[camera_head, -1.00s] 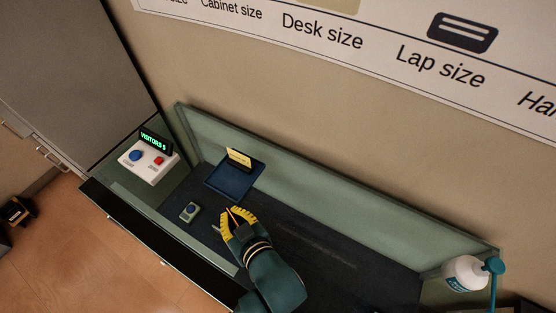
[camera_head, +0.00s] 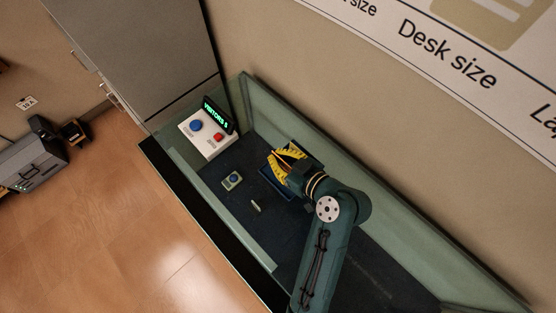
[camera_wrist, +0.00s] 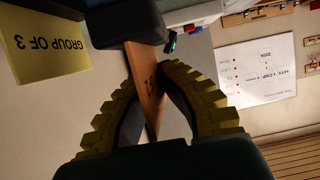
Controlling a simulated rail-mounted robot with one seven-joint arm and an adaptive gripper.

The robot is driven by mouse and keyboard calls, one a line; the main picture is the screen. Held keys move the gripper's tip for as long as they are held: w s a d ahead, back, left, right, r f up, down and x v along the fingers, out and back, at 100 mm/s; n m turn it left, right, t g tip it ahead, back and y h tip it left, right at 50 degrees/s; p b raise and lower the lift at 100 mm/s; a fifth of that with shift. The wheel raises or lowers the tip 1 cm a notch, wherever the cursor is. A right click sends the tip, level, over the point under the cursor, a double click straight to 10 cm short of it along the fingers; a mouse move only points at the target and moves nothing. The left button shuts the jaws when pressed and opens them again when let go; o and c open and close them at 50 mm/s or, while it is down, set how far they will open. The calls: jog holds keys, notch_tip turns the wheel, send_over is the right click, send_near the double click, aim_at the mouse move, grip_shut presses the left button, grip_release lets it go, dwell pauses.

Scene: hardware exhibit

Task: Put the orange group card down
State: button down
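My gripper (camera_head: 284,157) has yellow ridged fingers and is over the dark blue tray (camera_head: 266,183) on the dark counter. In the wrist view, my gripper (camera_wrist: 150,66) is closed around the orange card (camera_wrist: 147,88), which stands edge-on between the fingers with some dark print on it. A yellow card reading "GROUP OF 3" (camera_wrist: 45,45) stands at the left of the wrist view, apart from the fingers. In the head view my gripper hides most of the tray. I cannot tell whether the orange card touches the tray.
A white box with blue and red buttons (camera_head: 206,138) and a lit "VISITORS" display (camera_head: 217,113) stands at the counter's left end. A small device with a round dial (camera_head: 232,180) and a small pale piece (camera_head: 256,207) lie in front of the tray. Low greenish walls (camera_head: 330,165) edge the counter.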

jog(key=shift+f, duration=2.35)
jog(key=c, duration=1.2)
grip_release()
jog(key=shift+c, duration=0.2)
jog(key=shift+w+r, duration=0.1)
